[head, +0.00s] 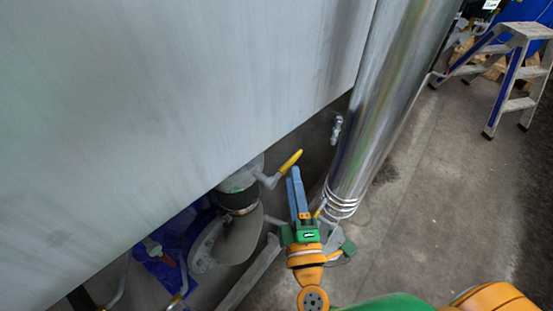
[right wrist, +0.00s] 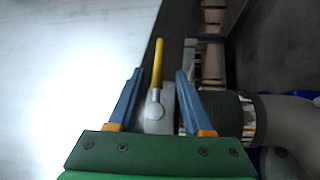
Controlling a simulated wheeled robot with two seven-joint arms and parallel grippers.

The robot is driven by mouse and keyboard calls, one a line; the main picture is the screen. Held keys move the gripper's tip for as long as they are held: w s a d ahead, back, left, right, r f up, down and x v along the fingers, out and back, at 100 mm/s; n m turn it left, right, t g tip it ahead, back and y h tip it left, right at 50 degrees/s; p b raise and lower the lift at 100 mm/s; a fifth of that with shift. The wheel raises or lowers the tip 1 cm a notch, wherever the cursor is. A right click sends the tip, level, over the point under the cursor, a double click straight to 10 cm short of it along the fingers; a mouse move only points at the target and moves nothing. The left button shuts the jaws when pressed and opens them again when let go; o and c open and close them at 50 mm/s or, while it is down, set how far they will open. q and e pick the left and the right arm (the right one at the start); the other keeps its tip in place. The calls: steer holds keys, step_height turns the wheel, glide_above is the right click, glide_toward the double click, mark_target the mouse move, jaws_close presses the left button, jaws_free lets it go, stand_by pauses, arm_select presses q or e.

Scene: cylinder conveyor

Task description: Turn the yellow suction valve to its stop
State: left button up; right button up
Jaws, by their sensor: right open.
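The yellow suction valve handle (head: 290,162) sticks out on a grey lever from the pipework below the large tank, left of the shiny vertical pipe. It also shows in the right wrist view (right wrist: 158,62), pointing away from me. My right gripper (head: 295,174) is just below and right of the handle in the head view. In the right wrist view the right gripper (right wrist: 159,72) is open, with the handle and its grey hub (right wrist: 154,111) lying between the two blue fingers in the picture. Contact cannot be told. My left gripper is not in view.
A large grey tank (head: 170,90) fills the upper left. A shiny vertical pipe (head: 385,95) stands close to the right gripper. A dark flexible hose (right wrist: 245,115) lies right of the fingers. A step ladder (head: 515,75) stands far right; the concrete floor (head: 420,190) between is clear.

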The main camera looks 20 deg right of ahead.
mark_target(291, 158)
steer(key=w, duration=0.2)
steer(key=w+p, duration=0.1)
steer(key=w, duration=0.1)
steer(key=w+d+r, duration=0.1)
steer(key=shift+w+d, duration=0.1)
steer(key=shift+w, duration=0.3)
jaws_close()
stand_by(1.0)
